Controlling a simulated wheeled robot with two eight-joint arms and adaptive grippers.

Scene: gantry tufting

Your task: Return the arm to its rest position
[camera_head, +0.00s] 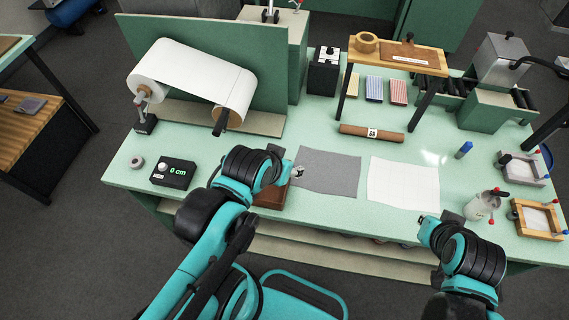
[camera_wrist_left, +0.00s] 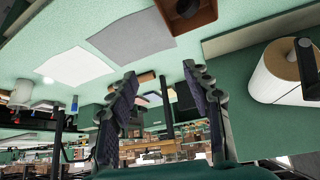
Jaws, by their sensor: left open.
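My left gripper (camera_head: 287,165) is over the front part of the green table, at the left edge of a grey sheet (camera_head: 328,172). In the left wrist view its two fingers (camera_wrist_left: 160,85) are spread wide apart with nothing between them. My left arm reaches in from the bottom left with its elbow bent. My right gripper (camera_head: 447,220) is at the table's front edge, below a white sheet (camera_head: 404,184); its fingers are too small and hidden to judge.
A brown tray (camera_head: 270,197) is partly hidden just under my left wrist. A paper roll (camera_head: 175,72) stands at the back left, with a 0 cm display box (camera_head: 174,173) in front. A brown roll (camera_head: 371,134), wooden stand (camera_head: 397,57) and white jug (camera_head: 483,206) are to the right.

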